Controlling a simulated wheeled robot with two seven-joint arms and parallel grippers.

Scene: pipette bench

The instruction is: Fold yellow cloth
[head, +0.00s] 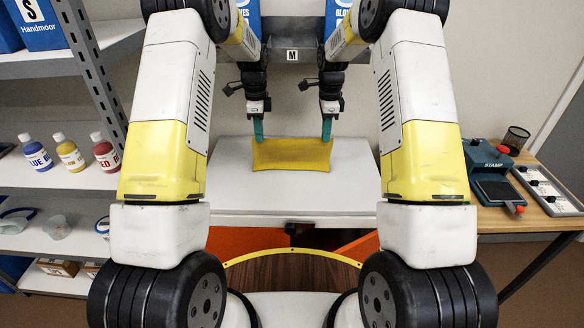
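The yellow cloth (291,156) is on the white table top, seen as a wide, short band. Its far edge sags slightly between two raised corners. My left gripper (258,134) points down at the cloth's far left corner, its teal fingers together on the cloth. My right gripper (326,134) does the same at the far right corner. Both look shut on the cloth, though the fingertips are small in the view. Whether the cloth has more than one layer cannot be told.
The white table (290,190) is bare around the cloth. A shelf with several bottles (70,154) stands at the left. At the right, a wooden table (510,218) holds a blue stamp press (488,165), a grey panel with knobs (548,189) and a mesh cup (516,138).

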